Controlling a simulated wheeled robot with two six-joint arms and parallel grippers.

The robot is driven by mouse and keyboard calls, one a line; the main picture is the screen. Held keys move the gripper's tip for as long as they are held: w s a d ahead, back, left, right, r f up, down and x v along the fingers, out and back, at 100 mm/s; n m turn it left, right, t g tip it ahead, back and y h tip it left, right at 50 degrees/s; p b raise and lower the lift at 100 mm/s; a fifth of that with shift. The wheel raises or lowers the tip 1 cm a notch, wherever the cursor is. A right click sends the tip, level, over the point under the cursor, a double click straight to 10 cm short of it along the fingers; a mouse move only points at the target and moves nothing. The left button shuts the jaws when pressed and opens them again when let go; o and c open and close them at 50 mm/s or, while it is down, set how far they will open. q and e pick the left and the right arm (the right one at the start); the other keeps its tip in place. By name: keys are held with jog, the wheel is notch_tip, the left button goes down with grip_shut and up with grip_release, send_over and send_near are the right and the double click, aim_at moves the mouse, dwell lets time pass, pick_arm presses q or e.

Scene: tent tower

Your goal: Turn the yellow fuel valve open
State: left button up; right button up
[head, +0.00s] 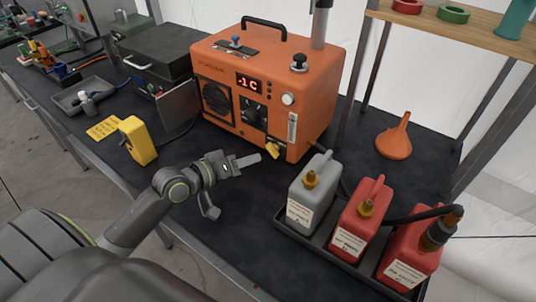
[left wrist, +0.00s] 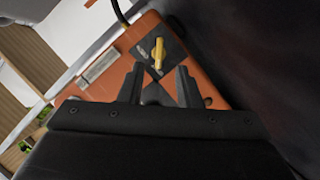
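The yellow fuel valve (head: 272,150) is on the lower right of the front face of the orange heater (head: 318,84). In the left wrist view the yellow valve handle (left wrist: 158,54) stands out from a dark plate, just beyond my fingertips and between their lines. My left gripper (head: 249,160) is in front of the heater, a little left of the valve. In the left wrist view its two fingers (left wrist: 157,80) are apart with nothing between them, so it is open and not touching the valve. My right gripper is not in view.
A tray with a grey can (head: 314,190) and red cans (head: 361,215) stands right of my left gripper. A yellow meter (head: 138,141) is to the left. An orange funnel (head: 394,139) lies at the right. The dark bench top before the heater is mostly clear.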

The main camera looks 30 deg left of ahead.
aim_at(271, 153)
pick_arm(q)
jog(key=x, duration=0.5)
jog(key=shift+w+d, duration=0.25)
jog(key=shift+w, duration=0.1)
jog(key=shift+x, duration=0.75)
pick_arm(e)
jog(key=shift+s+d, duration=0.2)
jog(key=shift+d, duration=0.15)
pick_arm(q)
jog(key=shift+f, duration=0.1)
jog(key=shift+c, duration=0.3)
grip_shut()
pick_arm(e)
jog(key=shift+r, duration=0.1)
